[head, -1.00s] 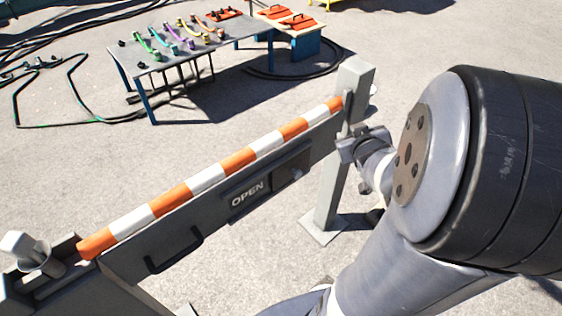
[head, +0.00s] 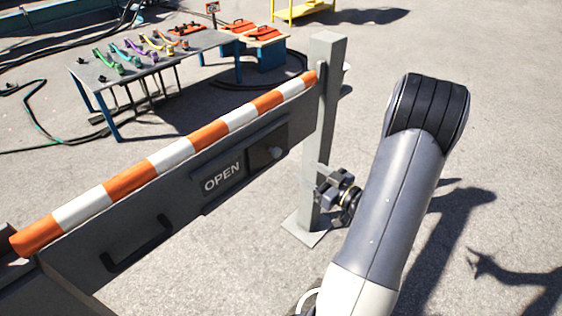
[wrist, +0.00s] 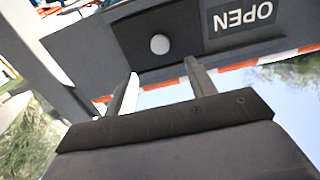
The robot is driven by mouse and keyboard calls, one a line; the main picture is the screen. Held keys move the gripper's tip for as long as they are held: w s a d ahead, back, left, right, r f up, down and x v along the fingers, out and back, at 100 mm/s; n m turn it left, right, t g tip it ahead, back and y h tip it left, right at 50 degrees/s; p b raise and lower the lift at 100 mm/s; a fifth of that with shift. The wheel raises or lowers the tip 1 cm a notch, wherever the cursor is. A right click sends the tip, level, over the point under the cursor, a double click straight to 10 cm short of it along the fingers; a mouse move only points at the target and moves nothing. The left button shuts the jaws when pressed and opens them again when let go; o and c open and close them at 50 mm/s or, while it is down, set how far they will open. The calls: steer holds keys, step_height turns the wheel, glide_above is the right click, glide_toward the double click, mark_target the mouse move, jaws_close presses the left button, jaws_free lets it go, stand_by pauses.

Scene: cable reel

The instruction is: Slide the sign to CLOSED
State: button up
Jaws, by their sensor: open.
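The sign reads OPEN (head: 223,177) in white letters on a dark panel on the barrier's side. A dark slider plate (head: 262,155) with a round pale knob (head: 277,152) covers the area right of the word. In the wrist view the knob (wrist: 160,44) and the word OPEN (wrist: 241,17) appear upside down, with the knob beyond my fingers. My gripper (head: 322,187) is near the post, below and to the right of the knob. In the wrist view my gripper (wrist: 160,82) is open and empty, its two fingers apart and clear of the knob.
An orange and white striped barrier (head: 170,157) runs across the view to a grey post (head: 322,120) close beside my gripper. A dark handle (head: 138,245) sits left of the sign. A table (head: 185,55) with coloured handles stands behind. Open ground lies to the right.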

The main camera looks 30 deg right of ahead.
mark_target(279, 154)
steer(key=x, duration=0.9)
steer(key=shift+w+a, duration=0.1)
steer(key=shift+w, duration=0.25)
jaws_close()
